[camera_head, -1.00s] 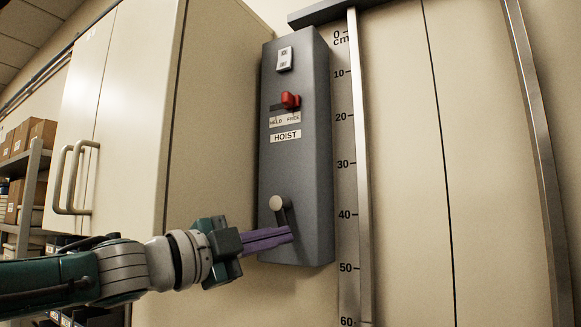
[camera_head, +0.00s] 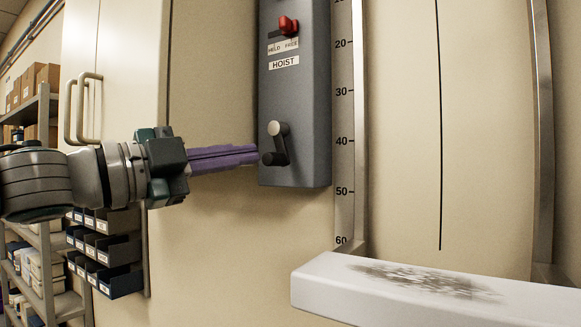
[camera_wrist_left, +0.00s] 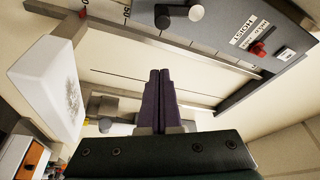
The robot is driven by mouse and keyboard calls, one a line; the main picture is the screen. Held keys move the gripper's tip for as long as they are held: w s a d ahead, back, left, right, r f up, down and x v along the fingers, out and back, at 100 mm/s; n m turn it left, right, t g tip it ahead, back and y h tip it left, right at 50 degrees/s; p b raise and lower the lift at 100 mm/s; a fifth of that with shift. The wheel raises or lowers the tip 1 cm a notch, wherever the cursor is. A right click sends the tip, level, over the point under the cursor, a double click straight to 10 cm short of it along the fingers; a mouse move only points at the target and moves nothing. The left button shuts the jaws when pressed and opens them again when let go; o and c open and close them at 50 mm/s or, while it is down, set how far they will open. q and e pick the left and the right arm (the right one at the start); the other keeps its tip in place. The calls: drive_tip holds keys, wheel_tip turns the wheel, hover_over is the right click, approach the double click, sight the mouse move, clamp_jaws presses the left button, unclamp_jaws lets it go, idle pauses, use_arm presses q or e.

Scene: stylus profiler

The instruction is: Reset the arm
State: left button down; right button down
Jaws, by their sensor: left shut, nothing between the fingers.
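The grey hoist box (camera_head: 297,110) is on the wall, with a label reading HOIST. A red switch (camera_head: 287,26) sits above the HELD and FREE labels, nearer FREE. A crank (camera_head: 277,144) with a pale round knob is low on the box; its knob is above its dark hub. My left gripper (camera_head: 255,154) is shut and empty, with purple fingers pointing at the box's lower left edge. I cannot tell whether they touch it. In the left wrist view the shut fingers (camera_wrist_left: 158,80) lie below the crank (camera_wrist_left: 180,12). My right gripper is out of view.
A vertical centimetre scale (camera_head: 346,140) runs beside the box. A white block (camera_head: 330,290) with a dark smudge on top stands at lower right, below the scale. A cabinet (camera_head: 120,90) with handles and shelves with bins (camera_head: 105,250) are at left.

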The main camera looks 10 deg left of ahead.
use_arm(q)
drive_tip(key=shift+s+a, duration=0.2)
drive_tip(key=shift+s, duration=0.2)
drive_tip(key=s+d+f+n+g+y, duration=0.1)
drive_tip(key=s+f+n+y, duration=0.25)
drive_tip(key=f, duration=0.35)
drive_tip(key=s+d+f+n+y, duration=0.1)
drive_tip(key=s+f+n+y, duration=0.1)
drive_tip(key=f+n, duration=0.35)
drive_tip(key=s+d+f+n+g+y, duration=0.1)
drive_tip(key=s+d+f+n+y, duration=0.2)
drive_tip(key=f, duration=0.4)
drive_tip(key=s+a+f+n+g+y, duration=0.1)
drive_tip(key=s+a+f+n+g, duration=0.2)
drive_tip(key=s, duration=0.4)
drive_tip(key=s+a+f+n+g+y, duration=0.1)
drive_tip(key=s+f+g, duration=0.2)
drive_tip(key=s+f, duration=0.3)
drive_tip(key=s+a+f+n+g+y, duration=0.1)
drive_tip(key=s+a+f+n+g, duration=0.15)
drive_tip(key=s, duration=0.55)
wheel_tip(320, 180, up, 22)
drive_tip(key=s+g+p, duration=0.1)
drive_tip(key=s+p, duration=0.1)
drive_tip(key=p, duration=2)
drive_tip(key=shift+s+d+f+p, duration=0.2)
drive_tip(key=shift+s+p, duration=0.1)
drive_tip(key=shift+s, duration=0.1)
drive_tip(key=shift+g, duration=0.25)
